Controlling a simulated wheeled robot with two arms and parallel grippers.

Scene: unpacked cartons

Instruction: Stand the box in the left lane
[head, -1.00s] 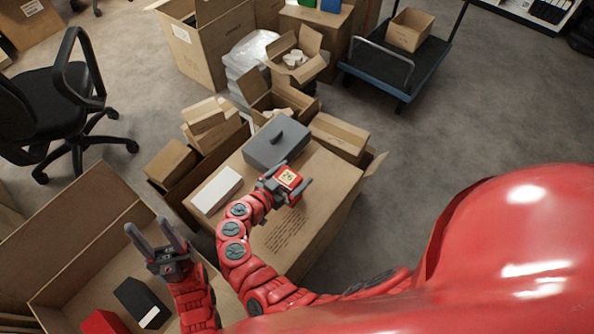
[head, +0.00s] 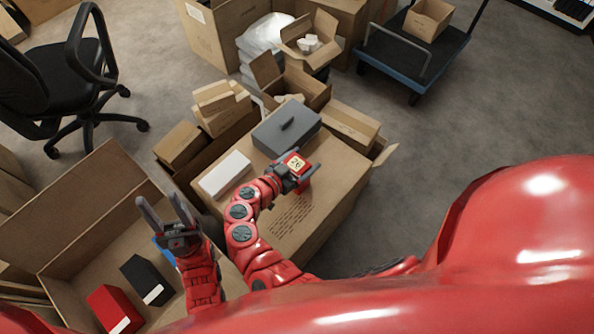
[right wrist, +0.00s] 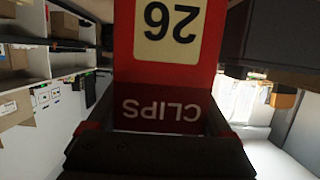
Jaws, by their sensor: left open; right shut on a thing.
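A red box (head: 296,163) with a cream label is in my right gripper (head: 299,172), held over the top of a large closed carton (head: 318,207). In the right wrist view the red box (right wrist: 200,75) fills the middle, with "26" and "CLIPS" upside down. My right gripper is shut on it. My left gripper (head: 157,198) is open and empty, fingers up, over the open carton (head: 75,222) at the left. In that carton stand a black box (head: 147,279) and another red box (head: 115,308), side by side. I cannot make out marked lanes.
A grey lidded box (head: 286,128) and a white box (head: 225,174) sit on the closed carton, just beyond my right gripper. A blue item (head: 165,250) is partly hidden by my left arm. Several cartons stand behind; an office chair (head: 60,80) is at left.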

